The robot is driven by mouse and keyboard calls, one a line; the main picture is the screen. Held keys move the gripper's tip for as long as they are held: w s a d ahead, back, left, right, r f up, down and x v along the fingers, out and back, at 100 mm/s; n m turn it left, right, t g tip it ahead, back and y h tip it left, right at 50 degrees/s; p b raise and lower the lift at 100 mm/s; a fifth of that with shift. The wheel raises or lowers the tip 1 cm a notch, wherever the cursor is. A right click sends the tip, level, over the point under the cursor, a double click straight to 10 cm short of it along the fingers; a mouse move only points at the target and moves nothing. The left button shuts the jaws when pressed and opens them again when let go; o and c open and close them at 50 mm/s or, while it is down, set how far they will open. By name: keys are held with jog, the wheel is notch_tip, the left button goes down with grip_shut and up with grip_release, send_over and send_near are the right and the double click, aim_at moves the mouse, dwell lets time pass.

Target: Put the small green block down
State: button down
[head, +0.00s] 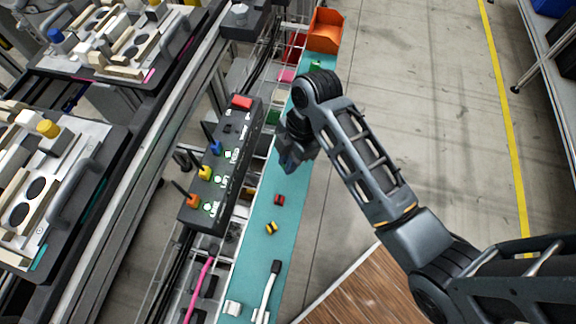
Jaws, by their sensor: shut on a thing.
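My gripper (290,163) hangs over the teal shelf strip (262,205), beside the right side of the black control box. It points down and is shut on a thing. The fingers and wrist hide what is between them, so I cannot make out the small green block there. A small green piece (315,65) shows at the far end of the strip, just in front of the orange bin; I cannot tell its exact shape.
A red piece (280,199) and a yellow-black piece (271,228) lie on the strip nearer to me. The black control box (225,160) with coloured switches borders it on the left. An orange bin (326,30) stands at the far end. A white-handled tool (268,290) lies at the near end.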

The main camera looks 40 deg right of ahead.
jog(key=shift+d+x, duration=0.25)
jog(key=shift+x, duration=0.75)
jog(key=shift+d+x, duration=0.2)
jog(key=shift+x, duration=0.8)
jog(key=shift+f, duration=0.3)
jog(key=c, duration=1.1)
grip_release()
jog(key=shift+o, duration=0.2)
jog(key=v, duration=1.2)
jog(key=shift+r, duration=0.2)
